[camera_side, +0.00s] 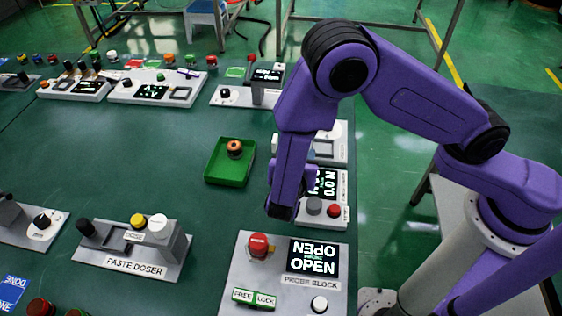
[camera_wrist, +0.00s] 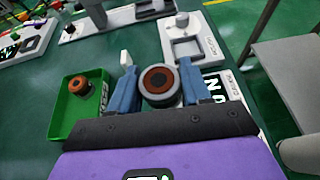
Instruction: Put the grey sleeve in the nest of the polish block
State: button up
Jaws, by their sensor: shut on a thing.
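My gripper (camera_wrist: 157,72) is shut on a round grey sleeve (camera_wrist: 147,98) with a brown-orange ringed top, one blue finger on each side of it. In the side view my gripper (camera_side: 281,208) points down in front of a display panel, and the sleeve cannot be made out there. In the wrist view a white block (camera_wrist: 187,47) with a knob and a square recess lies just beyond the sleeve; its label is too small to read, so I cannot tell if it is the polish block. No name "polish" is legible.
A green tray (camera_side: 216,179) holds an orange-topped dark piece (camera_side: 235,149). The probe block (camera_side: 240,285), its screen reading OPEN, and the paste doser (camera_side: 100,262) stand in front. A display panel (camera_side: 342,185) with knobs is beside my gripper. Green table lies clear left of the tray.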

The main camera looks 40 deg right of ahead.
jog(key=s+d+r, duration=0.3)
jog(key=s, duration=0.3)
jog(key=w+d+r, duration=0.2)
jog(key=w+d, duration=0.3)
jog(key=d, duration=0.3)
jog(key=w+d+r, duration=0.3)
jog(key=w+d, duration=0.2)
jog(key=d, duration=0.3)
jog(key=s+a+f, duration=0.2)
jog(key=s+a, duration=0.3)
jog(key=a, duration=0.2)
jog(key=s+a+f, duration=0.2)
jog(key=s+a, duration=0.3)
jog(key=a, duration=0.3)
jog(key=shift+s+a+f, duration=0.3)
jog(key=shift+s+f, duration=0.05)
jog(key=shift+s, duration=0.05)
